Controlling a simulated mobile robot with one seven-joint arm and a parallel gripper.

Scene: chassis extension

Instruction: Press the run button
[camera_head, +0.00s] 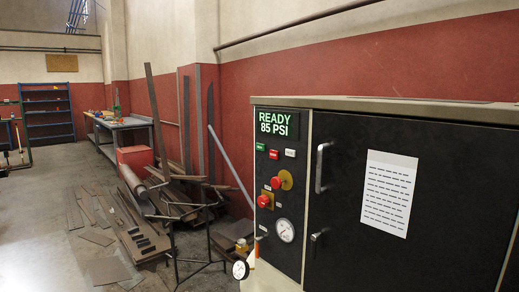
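A dark control panel (293,200) fills the front left of a large cabinet. Its screen (276,123) reads "READY 85 PSI" in green. Under the screen are a small green button or label (260,147), a red one (274,154) and a white one (290,153). Their lettering is too small to read, so I cannot tell for sure which is the run button. Lower down are two red round knobs, one on a yellow disc (276,183) and one on a yellowish plate (263,201). My gripper is not in view.
The cabinet's black door (340,225) has a metal handle (320,167) and a paper sheet (389,193). A gauge (285,230) sits low on the panel; another (240,270) sticks out at lower left. Scrap metal (145,230) lies left of the cabinet. Floor at far left is clear.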

